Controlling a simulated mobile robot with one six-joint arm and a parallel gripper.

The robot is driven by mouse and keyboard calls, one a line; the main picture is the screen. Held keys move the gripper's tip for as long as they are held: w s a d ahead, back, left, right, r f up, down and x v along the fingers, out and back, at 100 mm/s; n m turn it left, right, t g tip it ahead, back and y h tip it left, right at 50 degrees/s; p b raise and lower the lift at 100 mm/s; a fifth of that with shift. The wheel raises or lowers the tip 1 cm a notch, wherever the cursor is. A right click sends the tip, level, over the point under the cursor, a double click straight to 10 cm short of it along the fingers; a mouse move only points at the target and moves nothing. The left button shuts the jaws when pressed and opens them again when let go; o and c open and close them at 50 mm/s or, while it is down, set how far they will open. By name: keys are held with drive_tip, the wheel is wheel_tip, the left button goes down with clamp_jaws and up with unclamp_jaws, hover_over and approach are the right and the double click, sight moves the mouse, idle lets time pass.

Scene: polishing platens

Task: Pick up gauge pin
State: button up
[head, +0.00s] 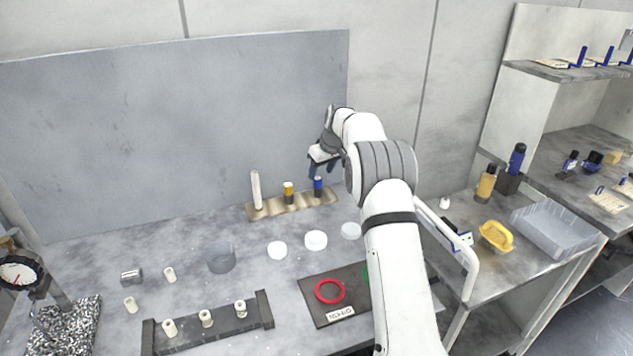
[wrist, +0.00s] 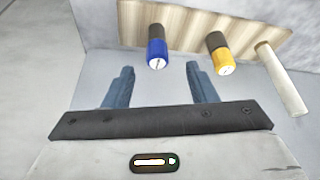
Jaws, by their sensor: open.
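Several upright pieces stand on a pale wooden rack (head: 268,209) at the back of the table. One is a dark cylinder with a blue band (head: 318,186), one has a yellow band (head: 288,192), and one is a tall white rod (head: 256,189). Which one is called the gauge pin is not marked. My gripper (head: 322,171) is open and empty, above the rack's right end. In the wrist view the blue-banded cylinder (wrist: 157,50) appears just beyond and between my fingertips (wrist: 161,76), apart from them. The yellow-banded one (wrist: 217,55) is to the right.
A red ring (head: 330,291) lies on a dark mat (head: 318,314). A grey panel (head: 180,130) rises behind the rack. A clear bin (head: 560,232) is right.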

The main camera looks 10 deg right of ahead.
sight(317, 185)
drive_tip(key=shift+w+f, duration=0.5)
drive_tip(key=shift+f, duration=0.1)
drive_tip(key=p+x, duration=0.2)
drive_tip(key=x, duration=0.5)
drive_tip(key=shift+s+f, duration=0.1)
drive_tip(key=c, duration=1.1)
